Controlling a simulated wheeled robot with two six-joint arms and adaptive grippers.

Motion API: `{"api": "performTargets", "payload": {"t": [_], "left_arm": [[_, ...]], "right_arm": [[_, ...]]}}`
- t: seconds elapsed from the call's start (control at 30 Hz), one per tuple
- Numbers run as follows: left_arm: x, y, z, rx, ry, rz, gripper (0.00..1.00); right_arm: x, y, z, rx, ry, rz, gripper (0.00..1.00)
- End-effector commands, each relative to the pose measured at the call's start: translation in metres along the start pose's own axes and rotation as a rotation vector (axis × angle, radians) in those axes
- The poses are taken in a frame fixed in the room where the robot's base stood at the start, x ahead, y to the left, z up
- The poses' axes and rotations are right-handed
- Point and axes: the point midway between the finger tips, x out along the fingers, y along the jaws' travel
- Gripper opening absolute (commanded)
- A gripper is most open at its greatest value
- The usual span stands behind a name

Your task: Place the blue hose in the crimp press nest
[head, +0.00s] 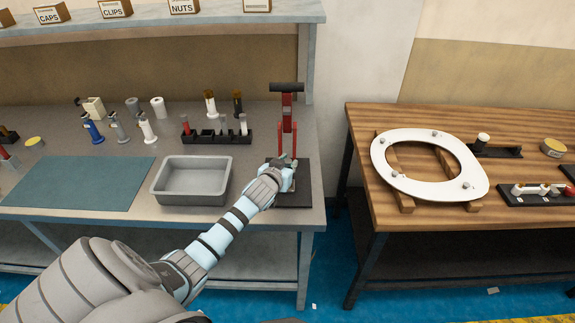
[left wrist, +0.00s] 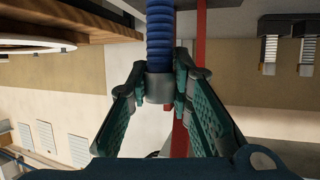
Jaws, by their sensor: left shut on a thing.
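The blue hose (left wrist: 159,35) shows in the left wrist view as a ribbed blue tube with a grey collar at its end. My left gripper (left wrist: 160,88) is shut on the grey collar, one finger on each side. In the head view my left gripper (head: 285,174) is low in front of the crimp press (head: 287,125), which has a red frame, a black top handle and a dark base plate. The arm and gripper hide the hose and the nest there. I cannot tell whether the hose touches the nest. My right gripper is not in view.
A grey tray (head: 192,180) stands left of the press, beside a teal mat (head: 78,183). A black rack (head: 217,136) with upright parts stands behind the tray. A wooden table (head: 400,118) at right holds a white toilet seat (head: 393,171). A gap separates the tables.

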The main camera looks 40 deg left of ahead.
Motion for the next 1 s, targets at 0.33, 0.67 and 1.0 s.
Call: {"api": "performTargets", "payload": {"t": [0.33,0.67,1.0], "left_arm": [[0.001,0.000,0.002,0.000,0.000,0.000,0.40],[-0.006,0.000,-0.002,0.002,0.000,0.000,0.40],[-0.088,0.000,-0.003,0.004,0.000,0.001,0.40]], "right_arm": [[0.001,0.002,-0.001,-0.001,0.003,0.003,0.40],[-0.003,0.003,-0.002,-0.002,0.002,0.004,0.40],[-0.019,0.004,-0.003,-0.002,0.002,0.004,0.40]]}}
